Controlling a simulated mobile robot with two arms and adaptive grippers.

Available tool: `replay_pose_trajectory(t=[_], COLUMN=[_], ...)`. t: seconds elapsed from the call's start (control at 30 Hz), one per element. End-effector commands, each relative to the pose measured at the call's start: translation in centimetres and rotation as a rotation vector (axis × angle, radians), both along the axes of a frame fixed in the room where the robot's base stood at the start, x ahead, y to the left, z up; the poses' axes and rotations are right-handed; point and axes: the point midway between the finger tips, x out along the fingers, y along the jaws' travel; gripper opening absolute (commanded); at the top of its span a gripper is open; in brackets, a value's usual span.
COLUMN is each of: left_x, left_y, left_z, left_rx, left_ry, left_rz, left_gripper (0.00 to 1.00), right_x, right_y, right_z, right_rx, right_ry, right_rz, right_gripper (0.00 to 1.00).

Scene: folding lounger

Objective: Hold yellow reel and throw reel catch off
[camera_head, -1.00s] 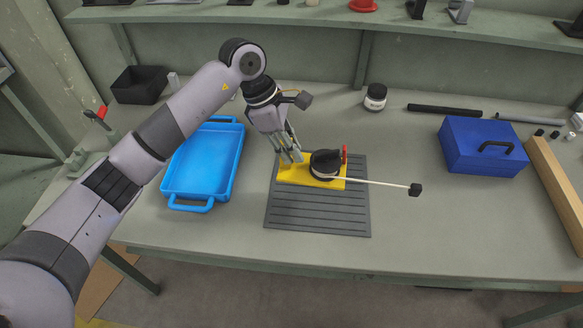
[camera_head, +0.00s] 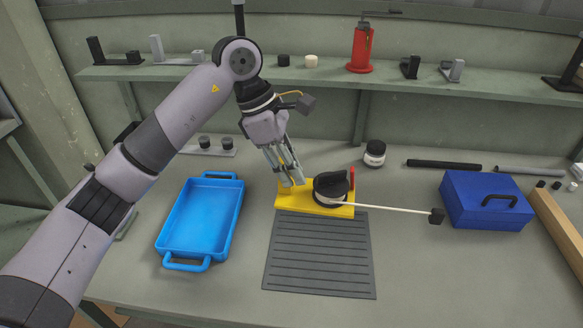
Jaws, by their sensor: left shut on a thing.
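The yellow reel has a yellow base (camera_head: 290,201) with a black and white drum (camera_head: 331,188) on it. It shows at the back edge of the grey ribbed mat (camera_head: 318,262); I cannot tell whether it rests or is slightly raised. A small upright red catch (camera_head: 351,179) stands at the drum's right side. A pale cord (camera_head: 390,208) runs right from the drum to a black block (camera_head: 437,216). My left gripper (camera_head: 291,184) is shut on the left end of the yellow base. My right gripper is out of view.
A blue tray (camera_head: 164,237) lies left of the mat. A blue toolbox (camera_head: 462,201) and a wooden beam (camera_head: 559,228) are at the right. A black-and-white jar (camera_head: 375,153) stands behind. A shelf (camera_head: 330,84) with several items runs along the back.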

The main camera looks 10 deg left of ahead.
Motion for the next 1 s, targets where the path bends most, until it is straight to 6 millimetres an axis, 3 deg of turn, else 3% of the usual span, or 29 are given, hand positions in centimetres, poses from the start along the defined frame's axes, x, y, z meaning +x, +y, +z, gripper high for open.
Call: replay_pose_trajectory(t=[1.0], left_x=[0.0], left_y=[0.0], left_z=[-6.3], left_rx=[-0.002], left_ry=[0.000], left_rz=[0.000], left_gripper=[0.00], right_x=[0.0], right_y=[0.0], right_z=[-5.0], right_rx=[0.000], right_ry=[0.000], right_rz=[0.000], right_gripper=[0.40])
